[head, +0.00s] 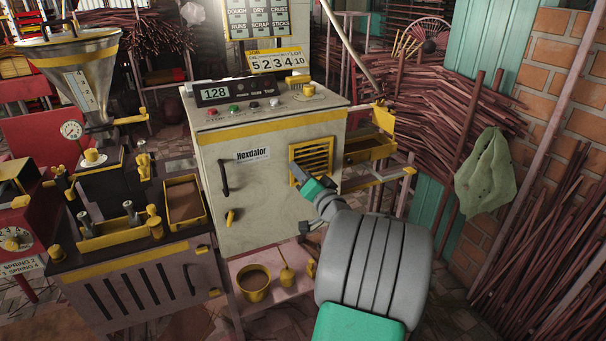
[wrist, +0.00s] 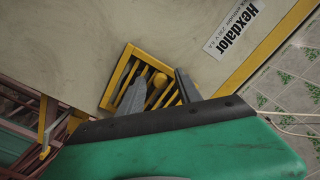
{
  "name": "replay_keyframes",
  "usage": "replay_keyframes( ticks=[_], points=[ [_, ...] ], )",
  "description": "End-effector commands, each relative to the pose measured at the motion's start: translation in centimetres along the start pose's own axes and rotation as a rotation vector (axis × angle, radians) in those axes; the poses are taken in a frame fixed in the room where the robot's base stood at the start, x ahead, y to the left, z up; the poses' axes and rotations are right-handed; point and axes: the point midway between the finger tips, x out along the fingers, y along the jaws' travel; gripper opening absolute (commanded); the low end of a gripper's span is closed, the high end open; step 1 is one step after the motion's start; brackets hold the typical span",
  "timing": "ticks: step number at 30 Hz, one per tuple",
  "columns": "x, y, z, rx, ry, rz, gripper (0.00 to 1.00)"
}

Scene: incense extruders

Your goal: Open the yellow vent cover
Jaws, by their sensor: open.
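The yellow vent cover (head: 318,155) is a slatted panel on the front of the white Hexdalor cabinet (head: 232,205), at its right side. It looks flush with the cabinet front. My gripper (head: 296,172) is in front of the cover's lower left part and hides some of it. In the wrist view the cover (wrist: 127,66) lies ahead of my gripper (wrist: 160,74), whose two dark fingers are apart. I cannot tell whether the fingers touch the cover.
A dark handle (head: 224,178) and a yellow latch (head: 231,217) are on the cabinet front. An open yellow-edged drawer (head: 370,149) sticks out at the cabinet's right. Below stands a shelf with a yellow pot (head: 254,284). A bench with a hopper (head: 75,75) stands left.

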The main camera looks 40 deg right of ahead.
Motion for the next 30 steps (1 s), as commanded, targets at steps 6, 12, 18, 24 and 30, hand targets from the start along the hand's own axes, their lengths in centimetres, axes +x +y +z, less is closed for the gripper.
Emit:
replay_keyframes(
  ticks=[6, 12, 18, 24, 30],
  points=[
    [-0.03, -0.03, -0.01, 0.0, 0.0, 0.0, 0.34],
    [-0.04, -0.04, -0.01, -0.001, 0.0, 0.0, 0.17],
    [-0.05, -0.03, 0.0, -0.001, 0.0, 0.0, 0.01],
    [-0.05, -0.03, 0.0, -0.001, 0.0, 0.0, 0.0],
    [-0.05, -0.02, 0.01, -0.001, -0.001, 0.0, 0.0]
  ],
)
